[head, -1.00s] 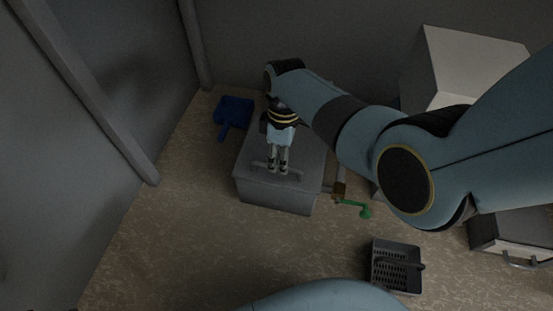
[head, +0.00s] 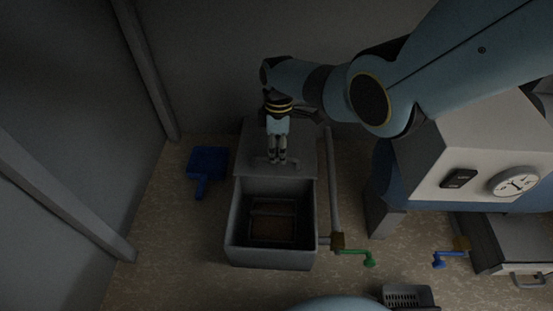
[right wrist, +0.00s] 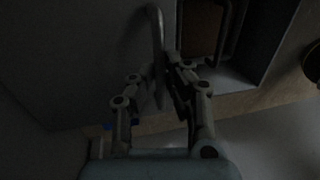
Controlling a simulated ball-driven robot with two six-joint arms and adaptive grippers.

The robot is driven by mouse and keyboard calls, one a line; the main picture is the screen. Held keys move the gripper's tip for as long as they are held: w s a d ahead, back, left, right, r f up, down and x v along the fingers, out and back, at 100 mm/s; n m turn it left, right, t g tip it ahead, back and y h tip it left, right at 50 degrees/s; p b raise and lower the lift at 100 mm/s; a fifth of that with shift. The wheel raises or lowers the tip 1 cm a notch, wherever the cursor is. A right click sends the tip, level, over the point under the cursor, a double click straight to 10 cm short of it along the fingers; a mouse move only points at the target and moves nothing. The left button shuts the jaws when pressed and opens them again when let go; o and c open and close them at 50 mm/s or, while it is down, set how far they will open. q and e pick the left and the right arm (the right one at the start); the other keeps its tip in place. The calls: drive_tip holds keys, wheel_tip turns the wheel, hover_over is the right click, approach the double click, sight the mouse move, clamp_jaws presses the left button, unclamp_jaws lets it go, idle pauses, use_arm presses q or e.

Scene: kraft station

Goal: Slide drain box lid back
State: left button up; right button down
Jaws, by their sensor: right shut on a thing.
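The grey drain box (head: 271,259) stands on the floor with its front part open. Inside it shows a brown, framed bottom. The flat grey lid (head: 252,151) covers the rear part of the box. My right gripper (head: 277,161) is over the lid and shut on the lid's bar handle (head: 295,164). In the right wrist view the fingers (right wrist: 160,95) close around the handle bar (right wrist: 158,50), and the open box interior (right wrist: 203,28) shows beside it. My left gripper is not in view.
A blue dustpan (head: 208,162) lies left of the box. A pipe (head: 332,190) runs along its right side to a green-handled valve (head: 368,259). A blue-handled valve (head: 440,260), a dark basket (head: 407,294) and a white unit with a gauge (head: 480,150) are on the right.

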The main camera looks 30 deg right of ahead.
idle(0.3)
drive_tip(key=c, duration=1.4)
unclamp_jaws()
drive_tip(key=shift+w, duration=0.1)
drive_tip(key=r, duration=0.4)
drive_tip(key=w+d+r, duration=0.1)
drive_tip(key=r, duration=0.2)
drive_tip(key=w+r, duration=0.1)
drive_tip(key=r, duration=0.3)
drive_tip(key=shift+d+r, duration=0.2)
drive_tip(key=shift+r, duration=0.15)
drive_tip(key=shift+s, duration=0.1)
